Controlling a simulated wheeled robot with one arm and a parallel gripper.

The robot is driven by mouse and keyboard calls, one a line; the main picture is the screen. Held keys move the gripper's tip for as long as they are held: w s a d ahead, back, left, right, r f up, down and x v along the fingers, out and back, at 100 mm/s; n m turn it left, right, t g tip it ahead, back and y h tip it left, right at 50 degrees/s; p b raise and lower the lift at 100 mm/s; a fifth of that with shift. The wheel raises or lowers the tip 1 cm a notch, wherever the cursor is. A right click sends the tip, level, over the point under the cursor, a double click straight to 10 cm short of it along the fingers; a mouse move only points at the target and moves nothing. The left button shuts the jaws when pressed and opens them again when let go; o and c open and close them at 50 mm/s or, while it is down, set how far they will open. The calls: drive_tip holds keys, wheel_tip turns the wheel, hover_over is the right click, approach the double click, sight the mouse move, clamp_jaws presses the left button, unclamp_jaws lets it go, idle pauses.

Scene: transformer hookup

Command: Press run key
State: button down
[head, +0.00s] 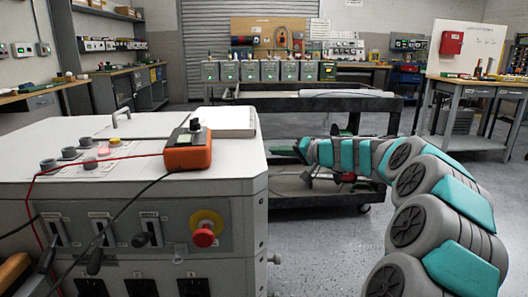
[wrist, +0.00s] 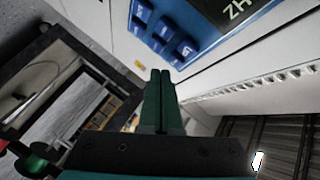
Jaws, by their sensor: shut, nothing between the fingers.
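In the wrist view a blue panel (wrist: 225,40) sits on a white surface, with blue keys (wrist: 165,27) on its left part and a dark display showing "ZH". The key markings are too small to read, so I cannot tell which is the run key. My gripper (wrist: 161,74) is shut and empty. Its tips appear just below the lowest visible key in the picture; I cannot tell whether they touch anything. In the head view my gripper (head: 300,148) is small and far off, at the end of my outstretched arm. The blue panel cannot be made out there.
A white cabinet (head: 135,190) with switches, a red stop button (head: 205,233) and an orange meter (head: 190,150) stands at the left front. A dark cart (head: 300,110) stands beyond my arm. Bare floor (head: 320,240) lies between cabinet and arm.

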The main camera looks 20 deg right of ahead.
drive_tip(key=shift+d, duration=0.1)
drive_tip(key=shift+s+d, duration=0.2)
drive_tip(key=shift+d, duration=0.55)
drive_tip(key=shift+s+d, duration=0.25)
drive_tip(key=shift+d, duration=0.55)
drive_tip(key=shift+s+d, duration=0.2)
drive_tip(key=shift+d, duration=0.55)
